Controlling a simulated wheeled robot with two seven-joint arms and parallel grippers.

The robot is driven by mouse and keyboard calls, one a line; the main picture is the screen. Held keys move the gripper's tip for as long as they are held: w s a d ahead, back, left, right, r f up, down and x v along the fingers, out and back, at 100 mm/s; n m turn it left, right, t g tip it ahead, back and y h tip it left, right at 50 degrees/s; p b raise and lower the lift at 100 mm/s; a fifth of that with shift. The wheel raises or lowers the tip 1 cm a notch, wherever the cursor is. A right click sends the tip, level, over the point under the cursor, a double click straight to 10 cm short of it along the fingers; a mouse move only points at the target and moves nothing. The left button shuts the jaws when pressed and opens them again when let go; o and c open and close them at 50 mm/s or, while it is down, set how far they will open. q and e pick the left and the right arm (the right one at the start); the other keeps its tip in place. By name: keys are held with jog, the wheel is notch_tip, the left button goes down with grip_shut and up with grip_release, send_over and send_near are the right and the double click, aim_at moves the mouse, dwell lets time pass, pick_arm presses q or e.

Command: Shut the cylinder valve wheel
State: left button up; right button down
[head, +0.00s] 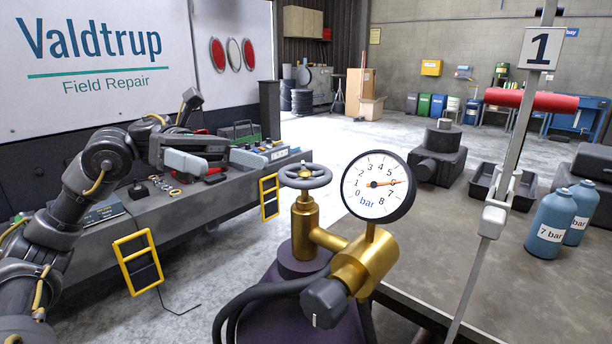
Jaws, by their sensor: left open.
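The grey spoked valve wheel (305,176) sits on top of the brass valve (305,222) of a dark purple cylinder (290,318), left of centre in the head view. A round pressure gauge (372,188) stands right of the wheel, its red needle pointing right, between the 5 and 7 marks. A brass regulator (366,262) with a dark knob (325,301) is joined to the valve. My left gripper (218,160) is open, over the grey bench, left of the wheel and apart from it. Nothing shows between its jaws. My right gripper is out of view.
The grey bench (215,212) on the left carries small parts and has yellow frames on its side. Black hoses curve below the regulator. A post with a "1" sign (541,48), two blue "7 bar" bottles (549,224) and dark housings stand right.

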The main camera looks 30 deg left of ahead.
aim_at(300, 171)
pick_arm(q)
jog(key=shift+m+t, duration=0.8)
jog(key=shift+t, duration=0.1)
jog(key=d+p, duration=0.1)
jog(key=d, duration=0.2)
jog(key=w+d+p, duration=0.1)
jog(key=d, duration=0.3)
jog(key=w+d+p, duration=0.1)
jog(key=d, duration=0.2)
jog(key=shift+d, duration=0.35)
jog(key=shift+d+f, duration=0.1)
jog(key=shift+d, duration=0.4)
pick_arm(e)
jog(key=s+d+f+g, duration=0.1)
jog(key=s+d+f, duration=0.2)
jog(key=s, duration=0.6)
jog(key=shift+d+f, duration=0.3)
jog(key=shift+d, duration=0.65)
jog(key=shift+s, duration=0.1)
pick_arm(q)
jog(key=c, duration=1)
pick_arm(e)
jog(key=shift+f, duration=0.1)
